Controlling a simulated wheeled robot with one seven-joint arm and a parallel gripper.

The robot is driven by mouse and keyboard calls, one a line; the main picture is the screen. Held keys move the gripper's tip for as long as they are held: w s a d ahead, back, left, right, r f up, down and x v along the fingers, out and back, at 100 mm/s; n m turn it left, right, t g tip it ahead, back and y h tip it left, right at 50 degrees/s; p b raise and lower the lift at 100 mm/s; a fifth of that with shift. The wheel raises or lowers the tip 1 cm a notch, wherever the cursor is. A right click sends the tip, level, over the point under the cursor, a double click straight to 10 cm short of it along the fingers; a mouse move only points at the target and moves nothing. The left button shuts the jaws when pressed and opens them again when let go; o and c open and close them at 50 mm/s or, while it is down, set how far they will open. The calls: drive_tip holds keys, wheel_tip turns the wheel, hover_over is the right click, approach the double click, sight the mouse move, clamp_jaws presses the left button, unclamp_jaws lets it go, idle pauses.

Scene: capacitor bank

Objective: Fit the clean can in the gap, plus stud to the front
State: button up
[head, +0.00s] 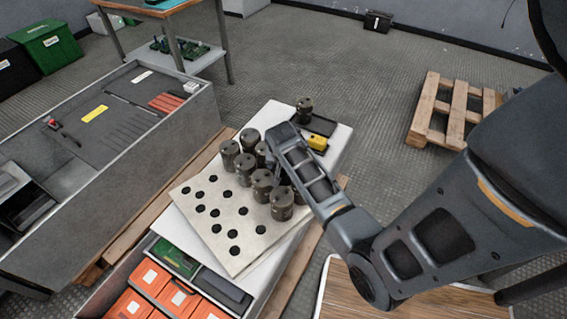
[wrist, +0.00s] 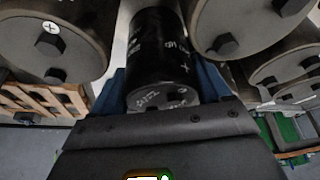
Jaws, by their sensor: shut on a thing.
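My gripper (wrist: 162,85) is shut on a black can (wrist: 158,50) with white print, its blue fingers on either side. A plus mark shows on the can's side, and studs show on the end nearest the camera. The held can is between two larger-looking grey cans, at left (wrist: 55,40) and right (wrist: 245,22); I cannot tell whether it touches them or how deep it sits. In the head view my arm hides the held can and most of the gripper, over the rows of dark cans (head: 262,185) on the pale drilled plate (head: 235,245).
Another can (head: 304,110) stands on the dark tray behind, near a yellow item (head: 317,143). The plate's front-left part has several empty holes. An open drawer with orange boxes (head: 150,278) is in front. A grey workbench (head: 120,120) stands left; a wooden pallet (head: 455,108) lies right.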

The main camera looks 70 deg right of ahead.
drive_tip(key=shift+f, duration=0.65)
idle(1.0)
drive_tip(key=o, duration=1.4)
drive_tip(key=shift+f, duration=0.1)
drive_tip(key=shift+p+v, duration=0.5)
drive_tip(key=shift+v, duration=3.45)
